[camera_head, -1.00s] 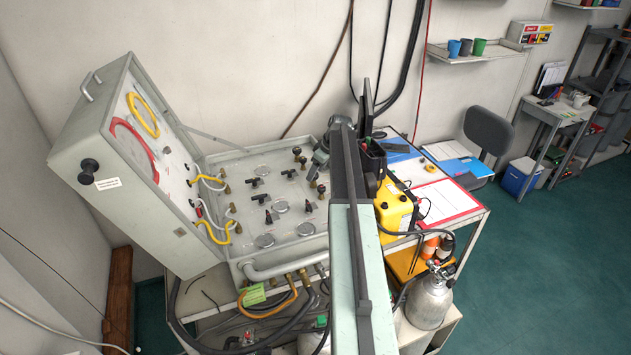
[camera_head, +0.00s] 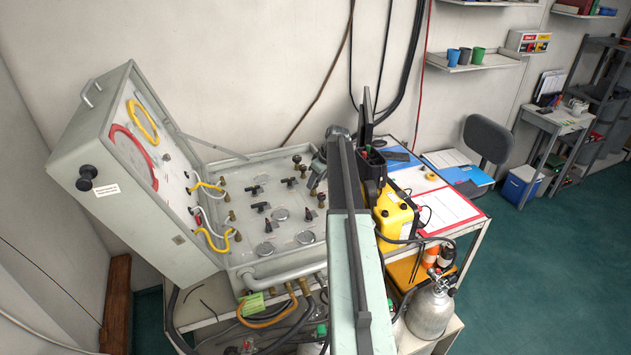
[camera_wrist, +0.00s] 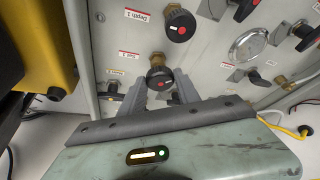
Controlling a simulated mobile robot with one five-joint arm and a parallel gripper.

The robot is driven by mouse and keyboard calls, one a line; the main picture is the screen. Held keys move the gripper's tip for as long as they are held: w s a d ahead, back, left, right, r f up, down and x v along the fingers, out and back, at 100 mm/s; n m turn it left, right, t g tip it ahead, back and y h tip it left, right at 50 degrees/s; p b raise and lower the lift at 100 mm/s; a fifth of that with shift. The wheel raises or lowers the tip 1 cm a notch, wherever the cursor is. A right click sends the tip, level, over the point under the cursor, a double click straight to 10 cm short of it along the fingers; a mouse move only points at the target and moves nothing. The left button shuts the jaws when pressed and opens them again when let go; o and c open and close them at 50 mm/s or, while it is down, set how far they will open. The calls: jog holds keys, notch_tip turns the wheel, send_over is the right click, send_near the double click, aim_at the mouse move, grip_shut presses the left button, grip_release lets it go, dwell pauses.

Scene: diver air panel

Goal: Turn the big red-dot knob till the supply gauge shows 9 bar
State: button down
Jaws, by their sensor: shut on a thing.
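The diver air panel (camera_head: 246,222) is an open grey case with several round gauges and black knobs. In the wrist view, my gripper (camera_wrist: 160,91) has one finger on each side of a black knob with a red dot (camera_wrist: 155,75) and is shut on it. Another red-dot knob (camera_wrist: 180,27) sits above it, beside the label "Depth 1". A round gauge (camera_wrist: 248,44) is to the right, too small to read. I cannot tell which gauge is the supply gauge. In the head view, my gripper (camera_head: 316,174) is at the panel's right side and the held knob is hidden.
A yellow case (camera_head: 394,212) stands close to the right of my arm. It also shows at the left edge of the wrist view (camera_wrist: 45,45). The raised lid (camera_head: 125,160) with its hoses bounds the panel's left. A gas cylinder (camera_head: 428,309) stands at the lower right.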

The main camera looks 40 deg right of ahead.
jog(key=m, duration=0.2)
jog(key=m+h, duration=0.1)
jog(key=m, duration=0.1)
jog(key=m+h, duration=0.1)
jog(key=m, duration=0.1)
jog(key=shift+a, duration=0.4)
jog(key=m+h, duration=0.1)
jog(key=m, duration=0.2)
jog(key=m+g+h, duration=0.1)
jog(key=m, duration=0.2)
jog(key=shift+w+a, duration=0.15)
jog(key=c, duration=0.9)
grip_release()
jog(key=p+v, duration=0.7)
jog(key=shift+a+r, duration=0.25)
jog(key=shift+r, duration=0.1)
